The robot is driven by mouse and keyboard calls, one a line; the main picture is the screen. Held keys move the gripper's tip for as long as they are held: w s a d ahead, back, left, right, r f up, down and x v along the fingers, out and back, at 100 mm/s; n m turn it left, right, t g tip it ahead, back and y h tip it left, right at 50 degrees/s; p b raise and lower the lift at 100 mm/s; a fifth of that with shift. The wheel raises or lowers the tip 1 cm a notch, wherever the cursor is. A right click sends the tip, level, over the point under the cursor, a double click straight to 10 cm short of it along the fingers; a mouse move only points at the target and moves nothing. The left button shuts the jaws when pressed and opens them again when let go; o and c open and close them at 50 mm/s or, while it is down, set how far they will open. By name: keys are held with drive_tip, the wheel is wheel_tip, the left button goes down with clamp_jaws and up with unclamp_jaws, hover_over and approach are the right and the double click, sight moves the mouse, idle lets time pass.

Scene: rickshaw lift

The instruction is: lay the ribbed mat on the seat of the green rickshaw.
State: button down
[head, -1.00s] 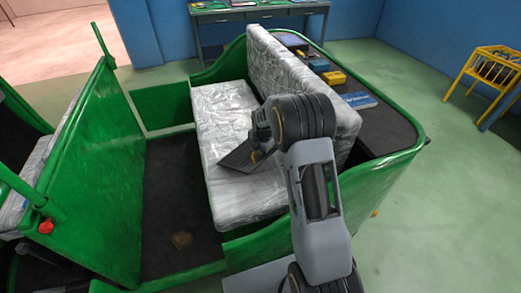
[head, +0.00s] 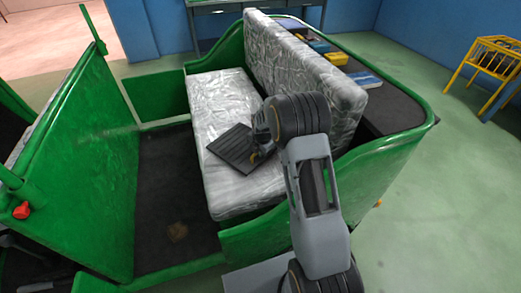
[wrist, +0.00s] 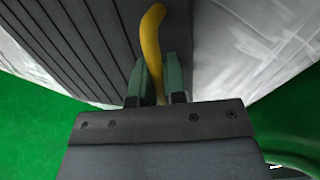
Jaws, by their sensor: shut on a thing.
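The dark ribbed mat (head: 233,145) is over the grey, wrinkle-covered seat (head: 222,90) of the green rickshaw (head: 180,245). In the wrist view the ribbed mat (wrist: 75,45) fills the upper left, with a yellow loop or handle (wrist: 151,40) at its edge. My gripper (head: 258,155) is shut on the mat by this yellow part, and its fingers (wrist: 162,80) close around it. I cannot tell whether the mat's underside touches the seat. My arm hides part of the seat's near right side.
The seat's backrest (head: 300,70) rises on the right of the mat. A dark rear deck (head: 395,110) behind it holds several small boxes. A green partition (head: 85,165) stands left of the dark foot well (head: 165,190). A yellow rack (head: 490,65) stands far right.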

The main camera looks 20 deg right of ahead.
drive_tip(key=shift+f, duration=0.15)
unclamp_jaws()
idle(1.1)
idle(0.3)
drive_tip(key=shift+r, duration=0.2)
drive_tip(key=shift+s+r+p, duration=0.15)
drive_tip(key=shift+r+p, duration=0.2)
drive_tip(key=shift+r, duration=0.2)
drive_tip(key=shift+r, duration=0.2)
idle(0.5)
drive_tip(key=shift+s+r+p, duration=0.15)
drive_tip(key=shift+r+p, duration=0.25)
drive_tip(key=shift+r, duration=0.15)
drive_tip(key=shift+r, duration=0.15)
idle(0.3)
drive_tip(key=shift+s+r+p, duration=0.15)
drive_tip(key=shift+r+p, duration=0.25)
drive_tip(key=shift+r, duration=0.1)
